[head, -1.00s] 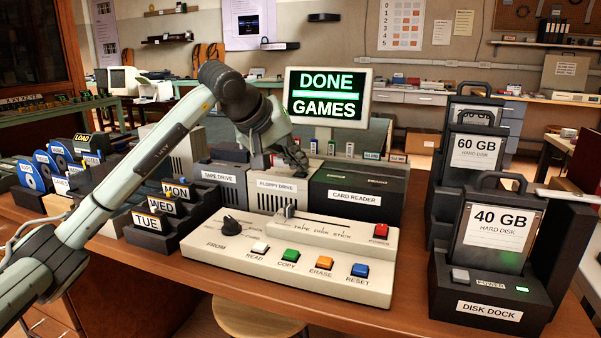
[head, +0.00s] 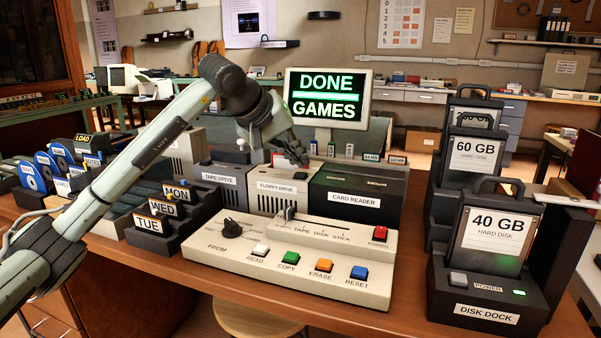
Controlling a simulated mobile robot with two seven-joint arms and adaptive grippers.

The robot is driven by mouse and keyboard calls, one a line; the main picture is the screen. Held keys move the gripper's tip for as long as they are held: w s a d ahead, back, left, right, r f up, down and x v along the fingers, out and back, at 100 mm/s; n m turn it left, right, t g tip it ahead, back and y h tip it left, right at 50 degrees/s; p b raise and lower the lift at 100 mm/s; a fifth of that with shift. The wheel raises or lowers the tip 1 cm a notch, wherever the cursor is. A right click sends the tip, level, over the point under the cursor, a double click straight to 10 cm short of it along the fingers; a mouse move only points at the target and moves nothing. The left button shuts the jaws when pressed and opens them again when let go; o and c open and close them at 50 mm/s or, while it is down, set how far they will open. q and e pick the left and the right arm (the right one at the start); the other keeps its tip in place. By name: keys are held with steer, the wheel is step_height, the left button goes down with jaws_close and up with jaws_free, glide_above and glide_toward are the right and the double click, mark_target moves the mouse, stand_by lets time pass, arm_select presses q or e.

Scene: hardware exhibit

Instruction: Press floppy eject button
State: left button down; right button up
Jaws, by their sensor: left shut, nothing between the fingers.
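The floppy drive (head: 276,195) is a pale box labelled FLOPPY DRIVE, between the tape drive (head: 222,186) and the dark card reader (head: 356,196). My left gripper (head: 300,160) is shut and empty, above the floppy drive's top, towards its rear right. I cannot tell whether its fingertips touch anything. The monitor (head: 327,97) reads DONE and GAMES with a green bar. My right gripper is not in view.
A control panel (head: 230,258) with a knob, slider and coloured buttons lies in front of the drives. A disk dock (head: 455,307) holding a 40 GB hard disk (head: 492,233) stands at right. Trays labelled MON, WED and TUE (head: 150,225) sit at left.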

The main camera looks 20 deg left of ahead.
mark_target(298, 174)
arm_select(q)
steer(key=shift+r+p, duration=1.85)
steer(key=shift+r, duration=0.7)
steer(key=shift+f, duration=0.1)
